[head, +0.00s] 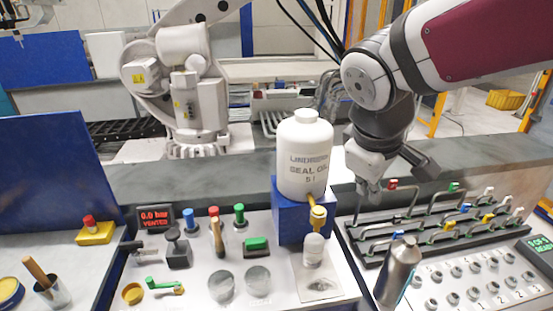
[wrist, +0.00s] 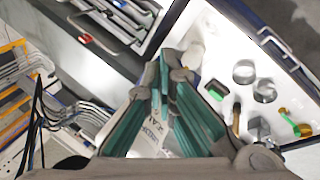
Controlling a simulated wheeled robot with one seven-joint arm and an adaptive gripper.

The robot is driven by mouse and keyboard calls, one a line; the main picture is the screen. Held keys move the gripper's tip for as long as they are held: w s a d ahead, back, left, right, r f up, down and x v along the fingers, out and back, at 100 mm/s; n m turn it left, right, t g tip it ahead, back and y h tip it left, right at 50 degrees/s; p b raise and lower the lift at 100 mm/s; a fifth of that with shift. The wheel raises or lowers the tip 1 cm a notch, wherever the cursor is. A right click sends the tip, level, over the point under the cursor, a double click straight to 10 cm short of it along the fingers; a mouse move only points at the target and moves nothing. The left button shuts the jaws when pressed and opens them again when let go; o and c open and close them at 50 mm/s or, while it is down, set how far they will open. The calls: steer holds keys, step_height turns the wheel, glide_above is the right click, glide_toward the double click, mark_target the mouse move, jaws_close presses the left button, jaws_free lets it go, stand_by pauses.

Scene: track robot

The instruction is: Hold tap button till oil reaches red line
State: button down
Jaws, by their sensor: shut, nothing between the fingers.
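A white bottle labelled seal oil (head: 305,150) stands on a blue stand (head: 288,222). A yellow tap (head: 318,212) with a brass spout projects from its front. A small whitish container (head: 313,250) stands below the tap. Its oil level and any red line are too small to make out. My gripper (head: 366,195) is just right of the oil bottle, pointing down, apart from the tap. In the wrist view my gripper (wrist: 163,75) shows its green fingers together and empty, in front of the bottle's lettering (wrist: 154,132), covering part of the bottle.
Racks of bent rods with coloured ends (head: 440,220) lie right of the stand. A grey canister (head: 398,270) stands in front of them. Left of the stand are knobs, a green switch (head: 256,245), round glass dishes (head: 222,287) and a pressure display (head: 156,218).

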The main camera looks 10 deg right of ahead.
steer(key=w+n+h+p, duration=0.2)
steer(key=w+n, duration=0.2)
steer(key=w, duration=0.1)
steer(key=n+t+h+p, duration=0.2)
steer(key=n, duration=0.4)
glide_above(321, 211)
step_height(321, 211, down, 2)
steer(key=shift+f, duration=0.2)
step_height(321, 211, down, 7)
steer(key=b, duration=0.4)
steer(key=shift+f, duration=0.1)
steer(key=shift+f+b, duration=0.5)
steer(key=shift+f, duration=0.3)
steer(key=shift+f, duration=0.45)
